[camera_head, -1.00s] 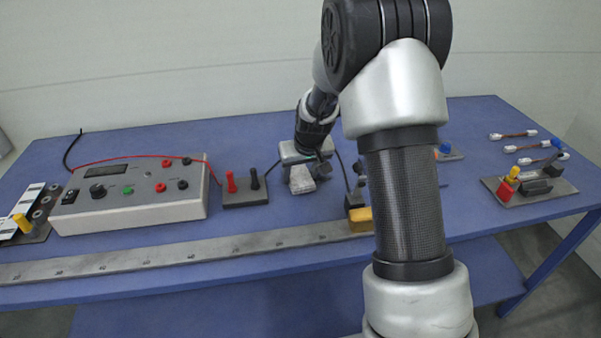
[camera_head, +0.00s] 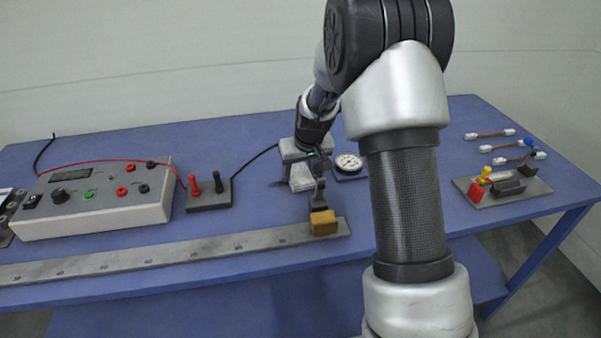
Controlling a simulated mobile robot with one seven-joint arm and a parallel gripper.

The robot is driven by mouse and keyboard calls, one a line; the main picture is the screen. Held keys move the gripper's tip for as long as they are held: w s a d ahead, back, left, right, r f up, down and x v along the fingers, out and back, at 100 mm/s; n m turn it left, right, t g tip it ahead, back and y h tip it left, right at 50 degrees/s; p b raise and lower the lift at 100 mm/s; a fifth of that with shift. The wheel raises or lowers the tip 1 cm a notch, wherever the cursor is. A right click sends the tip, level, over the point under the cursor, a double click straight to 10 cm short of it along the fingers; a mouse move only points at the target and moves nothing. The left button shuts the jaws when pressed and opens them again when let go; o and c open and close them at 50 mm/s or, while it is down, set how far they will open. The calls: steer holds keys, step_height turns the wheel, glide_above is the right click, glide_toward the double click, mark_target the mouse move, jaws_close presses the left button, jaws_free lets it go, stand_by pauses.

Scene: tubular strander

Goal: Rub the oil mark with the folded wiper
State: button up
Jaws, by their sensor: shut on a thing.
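My gripper (camera_head: 300,160) is over the blue bench, left of my forearm, seen from behind and partly hidden by my wrist. It is shut on a pale grey-white piece, the folded wiper (camera_head: 301,184), which shows below the fingers close to the bench top. I cannot tell whether the wiper touches the surface. A small dark patch (camera_head: 275,184) on the bench just left of the wiper may be the oil mark; it is too small to be sure.
A steel rule (camera_head: 180,253) with a yellow-brown block (camera_head: 323,222) at its end lies in front. A dial gauge (camera_head: 348,162) stands right of my gripper. A terminal block (camera_head: 208,195) and meter box (camera_head: 95,200) are left; a fixture (camera_head: 502,187) and short leads (camera_head: 490,135) are right.

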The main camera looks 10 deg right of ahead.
mark_target(299, 171)
steer(key=shift+d+r+p, duration=0.25)
steer(key=shift+d+p, duration=0.05)
steer(key=shift+p, duration=0.15)
steer(key=r, duration=0.1)
steer(key=r+p, duration=0.1)
steer(key=shift+a+r, duration=0.25)
steer(key=shift+r, duration=0.05)
steer(key=shift+r+p, duration=1.35)
steer(key=shift+r, duration=1.05)
